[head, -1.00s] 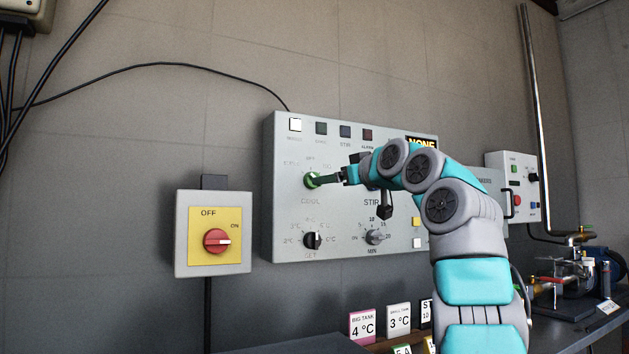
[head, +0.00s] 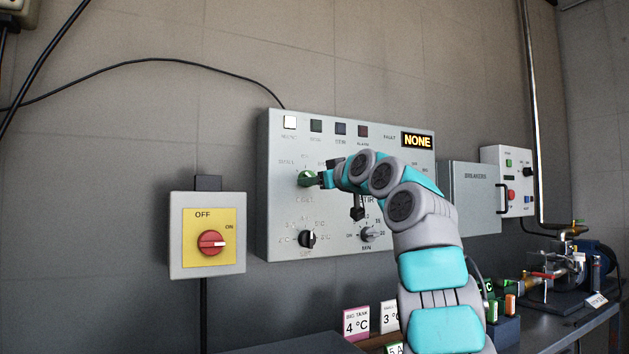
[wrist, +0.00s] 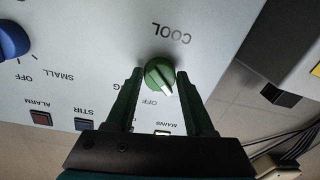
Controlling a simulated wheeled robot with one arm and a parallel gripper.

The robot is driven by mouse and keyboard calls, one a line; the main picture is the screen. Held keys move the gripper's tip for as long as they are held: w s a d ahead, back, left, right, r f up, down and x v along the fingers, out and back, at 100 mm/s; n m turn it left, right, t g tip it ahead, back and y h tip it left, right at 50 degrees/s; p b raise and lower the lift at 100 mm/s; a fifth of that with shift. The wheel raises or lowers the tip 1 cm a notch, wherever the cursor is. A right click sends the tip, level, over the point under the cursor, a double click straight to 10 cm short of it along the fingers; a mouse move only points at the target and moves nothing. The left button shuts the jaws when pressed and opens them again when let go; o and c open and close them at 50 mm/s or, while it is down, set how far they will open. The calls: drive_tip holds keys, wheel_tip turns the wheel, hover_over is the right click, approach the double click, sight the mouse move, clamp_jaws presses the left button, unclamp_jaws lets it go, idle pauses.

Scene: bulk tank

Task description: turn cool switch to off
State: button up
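The cool switch (head: 306,178) is a round green knob at the left of the grey control panel (head: 278,220). In the wrist view, which is upside down, the green knob (wrist: 158,75) has a white pointer at its lower right, aimed to one side of the OFF label (wrist: 149,102). My gripper (wrist: 159,73) has one finger on each side of the knob. Narrow gaps seem to show between the fingers and the knob, so it looks open around it. In the head view my gripper (head: 319,179) is at the knob, and its fingers are hard to make out.
Below are a black set knob (head: 308,239) and a grey timer knob (head: 371,234). The fault display (head: 417,140) reads NONE. A red rotary switch (head: 211,242) on a yellow plate is left of the panel. Signs, a bench and a pump (head: 575,270) stand lower right.

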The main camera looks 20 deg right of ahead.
clamp_jaws()
drive_tip(key=shift+a+m, duration=0.1)
drive_tip(key=shift+m, duration=0.4)
drive_tip(key=shift+a+m+t+p, duration=0.1)
drive_tip(key=shift+m+t+p, duration=0.45)
drive_tip(key=shift+m, duration=3.95)
drive_tip(key=shift+g+p, duration=0.25)
drive_tip(key=shift+p, duration=0.1)
drive_tip(key=o, duration=0.5)
unclamp_jaws()
